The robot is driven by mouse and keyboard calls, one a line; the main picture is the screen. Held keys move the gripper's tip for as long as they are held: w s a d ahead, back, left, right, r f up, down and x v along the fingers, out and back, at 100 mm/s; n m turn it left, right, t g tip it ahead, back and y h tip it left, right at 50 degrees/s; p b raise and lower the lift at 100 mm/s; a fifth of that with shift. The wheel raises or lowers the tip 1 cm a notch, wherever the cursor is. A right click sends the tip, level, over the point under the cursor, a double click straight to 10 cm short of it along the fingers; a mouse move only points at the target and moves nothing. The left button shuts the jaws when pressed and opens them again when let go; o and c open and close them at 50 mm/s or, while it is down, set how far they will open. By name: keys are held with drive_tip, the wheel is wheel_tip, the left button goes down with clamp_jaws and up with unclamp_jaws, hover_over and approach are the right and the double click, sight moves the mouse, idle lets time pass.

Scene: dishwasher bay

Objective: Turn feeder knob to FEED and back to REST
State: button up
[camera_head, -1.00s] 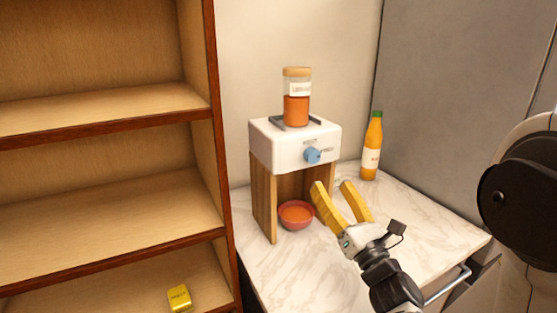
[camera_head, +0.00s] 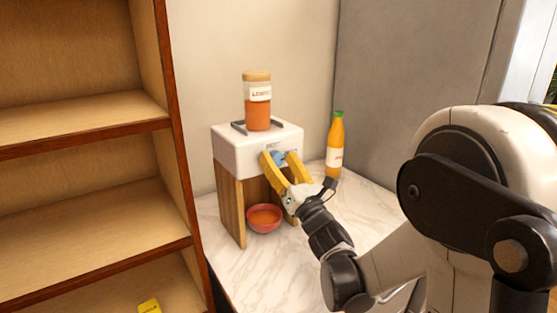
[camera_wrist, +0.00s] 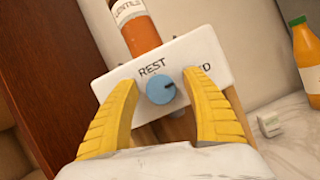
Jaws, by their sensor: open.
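The feeder (camera_head: 232,149) is a white box on wooden side panels on the marble counter. Its blue round knob (camera_wrist: 161,89) sits on the front face, below the word REST; the end of FEED shows at right, partly behind a finger. In the head view the knob (camera_head: 278,158) is partly hidden by the fingers. My gripper (camera_head: 279,155) has yellow fingers, open in front of the feeder. In the wrist view my gripper (camera_wrist: 166,82) has one finger on each side of the knob, with gaps; contact is not visible.
A jar labelled lentils (camera_head: 257,105) stands on the feeder. A red bowl (camera_head: 264,226) with orange contents sits below it. An orange bottle (camera_head: 335,148) stands to the right, near the grey wall. A wooden shelf (camera_head: 85,214) is at left, holding a yellow block (camera_head: 149,306).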

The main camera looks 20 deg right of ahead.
drive_tip(key=c, duration=1.2)
drive_tip(key=shift+n, duration=0.4)
drive_tip(key=n+y, duration=0.1)
drive_tip(key=n, duration=0.1)
drive_tip(key=n+g+y, duration=0.1)
drive_tip(key=n+y, duration=0.1)
drive_tip(key=n, duration=0.1)
drive_tip(key=shift+b, duration=0.3)
drive_tip(key=n+g+y, duration=0.1)
drive_tip(key=n, duration=0.2)
drive_tip(key=n+y, duration=0.2)
drive_tip(key=n, duration=0.2)
drive_tip(key=shift+g, duration=0.4)
drive_tip(key=n+g+y+p, duration=0.1)
drive_tip(key=n, duration=0.2)
drive_tip(key=n+g+p, duration=0.1)
drive_tip(key=n, duration=0.2)
drive_tip(key=shift+a+n+g+y, duration=0.15)
drive_tip(key=shift+n+g+y, duration=0.25)
drive_tip(key=shift+n+g+p, duration=0.8)
drive_tip(key=shift+n+p, duration=0.15)
drive_tip(key=shift+n, duration=1.15)
drive_tip(key=shift+f, duration=0.1)
